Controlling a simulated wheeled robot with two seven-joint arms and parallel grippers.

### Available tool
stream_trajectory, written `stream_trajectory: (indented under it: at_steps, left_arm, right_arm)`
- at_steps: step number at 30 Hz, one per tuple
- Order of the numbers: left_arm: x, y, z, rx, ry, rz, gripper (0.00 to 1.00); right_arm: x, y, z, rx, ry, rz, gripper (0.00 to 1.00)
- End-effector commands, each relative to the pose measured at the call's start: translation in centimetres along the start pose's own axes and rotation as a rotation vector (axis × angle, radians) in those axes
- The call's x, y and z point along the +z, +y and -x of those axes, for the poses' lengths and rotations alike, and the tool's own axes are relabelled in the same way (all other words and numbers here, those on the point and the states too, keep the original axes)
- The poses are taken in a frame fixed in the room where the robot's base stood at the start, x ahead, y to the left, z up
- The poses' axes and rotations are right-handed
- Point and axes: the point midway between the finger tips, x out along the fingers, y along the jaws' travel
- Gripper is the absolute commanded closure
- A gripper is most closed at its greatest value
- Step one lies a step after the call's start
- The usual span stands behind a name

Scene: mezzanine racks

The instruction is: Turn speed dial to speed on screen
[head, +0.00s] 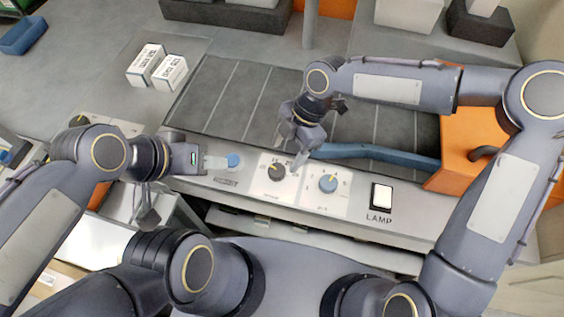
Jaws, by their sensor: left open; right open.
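A control panel (355,207) runs along the front of the conveyor. It carries a black dial (277,172) and, to its right, a blue dial (328,184), each on a white scale plate. The small lettering is too blurred to tell which is the speed dial. No readable speed screen shows. My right gripper (295,156) is open, pointing down just above and right of the black dial; I cannot tell whether it touches. My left gripper (217,162) is open beside a round blue knob or button (233,160) at the panel's left; contact is unclear.
A white switch (382,196) marked LAMP sits right of the dials. A blue bar (375,152) runs from an orange housing (465,150) across the dark conveyor (235,95). A blue tray (22,36) lies at far left.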

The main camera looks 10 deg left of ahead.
Motion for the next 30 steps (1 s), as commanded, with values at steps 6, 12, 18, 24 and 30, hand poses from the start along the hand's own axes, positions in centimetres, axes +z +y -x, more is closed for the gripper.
stream_trajectory:
  at_steps: [6, 12, 18, 24, 30]
  left_arm:
    - [-0.2, 0.2, 0.5, 0.0, 0.0, 0.0, 0.59]
    - [-0.3, 0.3, 0.6, 0.0, 0.0, 0.0, 0.59]
    - [-0.3, 0.3, 0.7, 0.0, 0.0, 0.0, 0.59]
    - [-0.3, 0.3, 0.6, 0.0, 0.0, 0.0, 0.59]
    - [-0.3, 0.3, 0.6, 0.0, 0.0, 0.0, 0.59]
  right_arm:
    - [-0.1, -0.2, -3.7, -0.005, 0.002, -0.002, 0.38]
    - [0.0, -0.1, -5.8, -0.001, 0.0, -0.003, 0.38]
    - [0.1, -0.1, -6.4, 0.0, -0.001, -0.004, 0.38]
    - [0.1, -0.1, -6.3, 0.0, -0.001, -0.005, 0.45]
    - [0.1, -0.1, -6.3, 0.0, 0.0, -0.005, 0.72]
